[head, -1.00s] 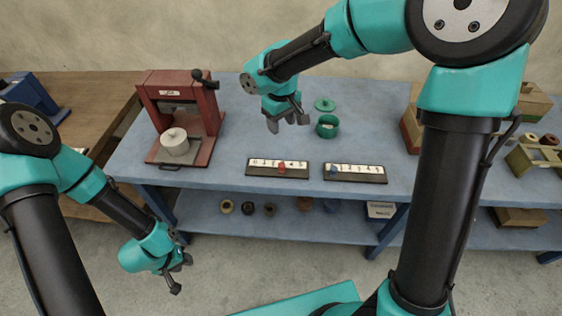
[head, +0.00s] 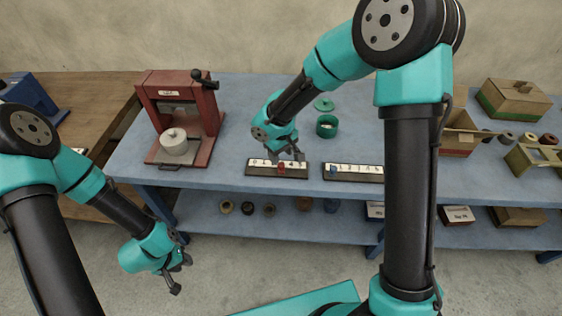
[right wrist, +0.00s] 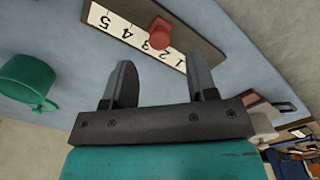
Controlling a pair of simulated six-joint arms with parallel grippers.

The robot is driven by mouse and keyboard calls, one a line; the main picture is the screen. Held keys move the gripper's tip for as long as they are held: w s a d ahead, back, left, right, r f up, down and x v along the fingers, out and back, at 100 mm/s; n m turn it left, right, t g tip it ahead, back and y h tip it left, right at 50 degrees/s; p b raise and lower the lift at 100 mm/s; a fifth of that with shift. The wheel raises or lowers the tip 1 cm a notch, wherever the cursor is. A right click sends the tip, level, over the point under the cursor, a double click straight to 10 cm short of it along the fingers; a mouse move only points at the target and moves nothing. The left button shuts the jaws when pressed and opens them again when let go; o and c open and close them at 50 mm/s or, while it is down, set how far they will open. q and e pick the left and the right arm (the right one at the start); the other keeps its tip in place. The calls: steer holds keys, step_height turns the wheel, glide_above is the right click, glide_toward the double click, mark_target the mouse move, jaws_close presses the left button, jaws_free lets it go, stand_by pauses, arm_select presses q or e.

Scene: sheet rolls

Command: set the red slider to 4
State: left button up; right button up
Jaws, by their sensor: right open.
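The red slider (head: 281,168) is a small red knob on a dark-framed white scale strip (head: 250,172), near the front edge of the blue table. In the right wrist view the knob (right wrist: 159,32) stands near the 3 mark; the strip (right wrist: 114,27) shows 5 at its left end and 1 at its right. My right gripper (head: 286,155) is open and empty, just behind and above the strip, its fingers apart from the knob. My left gripper (head: 181,274) hangs empty in front of the table at the left, its fingers apart.
A second scale strip (head: 355,173) with a blue knob lies to the right. A red press (head: 205,115) with a pale roll (head: 174,142) stands left. Clear table lies between press and strip.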

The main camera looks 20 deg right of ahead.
mark_target(281, 164)
steer(key=shift+f, duration=2.15)
jaws_close()
